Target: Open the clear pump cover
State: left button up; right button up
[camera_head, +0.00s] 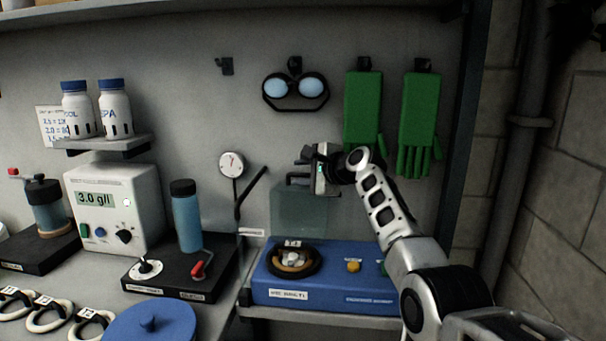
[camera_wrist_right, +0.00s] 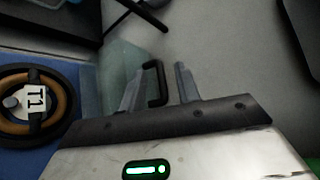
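The clear pump cover (camera_head: 298,212) is a see-through greenish panel standing upright at the back of the blue pump unit (camera_head: 325,278). It also shows in the right wrist view (camera_wrist_right: 118,68), with a black loop handle (camera_wrist_right: 155,84) on its edge. My right gripper (camera_head: 298,178) is beside the top of the cover, pointing left. In the wrist view the right gripper's fingers (camera_wrist_right: 159,84) are apart, with the handle between them and nearer the left finger. I see a gap to the right finger. My left gripper is not in view.
A round black-and-tan fitting (camera_head: 293,260) labelled T1 sits on the pump unit, with a yellow knob (camera_head: 353,266) beside it. Green gloves (camera_head: 363,108) and goggles (camera_head: 295,88) hang behind. A blue bottle (camera_head: 186,217) stands to the left.

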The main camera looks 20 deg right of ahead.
jog(key=shift+d+f, duration=0.1)
jog(key=shift+f, duration=0.05)
jog(key=b+v, duration=0.2)
jog(key=v, duration=1.4)
